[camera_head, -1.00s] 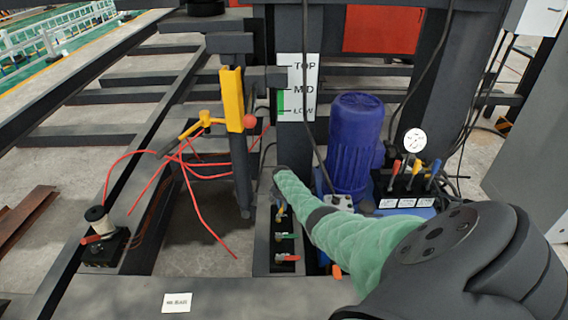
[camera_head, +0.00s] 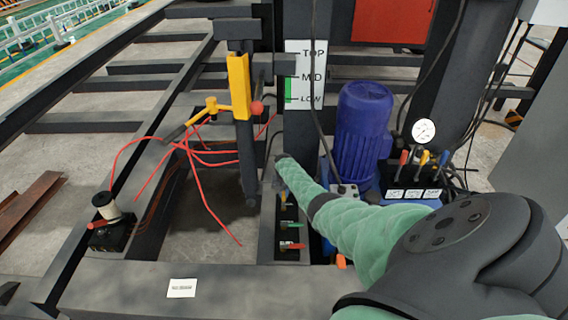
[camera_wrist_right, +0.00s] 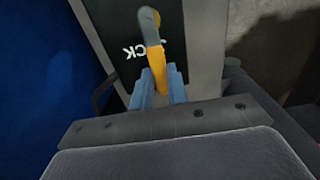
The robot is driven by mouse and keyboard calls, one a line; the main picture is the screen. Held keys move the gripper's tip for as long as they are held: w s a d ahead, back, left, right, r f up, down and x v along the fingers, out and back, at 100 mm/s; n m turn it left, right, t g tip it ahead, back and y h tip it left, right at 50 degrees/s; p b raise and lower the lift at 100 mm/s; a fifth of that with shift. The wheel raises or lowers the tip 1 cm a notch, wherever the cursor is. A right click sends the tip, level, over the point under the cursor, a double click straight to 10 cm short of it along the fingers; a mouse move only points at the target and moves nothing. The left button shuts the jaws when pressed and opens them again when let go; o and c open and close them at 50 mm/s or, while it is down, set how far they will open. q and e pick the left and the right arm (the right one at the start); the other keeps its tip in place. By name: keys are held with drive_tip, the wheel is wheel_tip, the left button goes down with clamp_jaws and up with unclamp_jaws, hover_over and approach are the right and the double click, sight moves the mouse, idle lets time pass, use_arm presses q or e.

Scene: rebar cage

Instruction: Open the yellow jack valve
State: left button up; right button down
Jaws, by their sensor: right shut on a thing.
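The yellow jack valve handle (camera_wrist_right: 155,55) stands out from a black plate with white letters, partly cut off, that read upside down as part of "JACK". My right gripper (camera_wrist_right: 162,88) has its two blue fingers closed on the handle's lower end, one on each side. Only a little of the yellow handle (camera_head: 284,199) shows there. My left gripper is out of view.
Below on the same panel are a green-handled valve (camera_head: 290,225) and a red-handled valve (camera_head: 292,245). A blue motor (camera_head: 362,130) and a lever block with a gauge (camera_head: 424,132) stand to the right. Red cables and a yellow clamp (camera_head: 238,88) are to the left.

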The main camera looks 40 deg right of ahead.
sight(284, 196)
drive_tip(key=c, duration=1.4)
unclamp_jaws()
drive_tip(key=shift+o, duration=0.2)
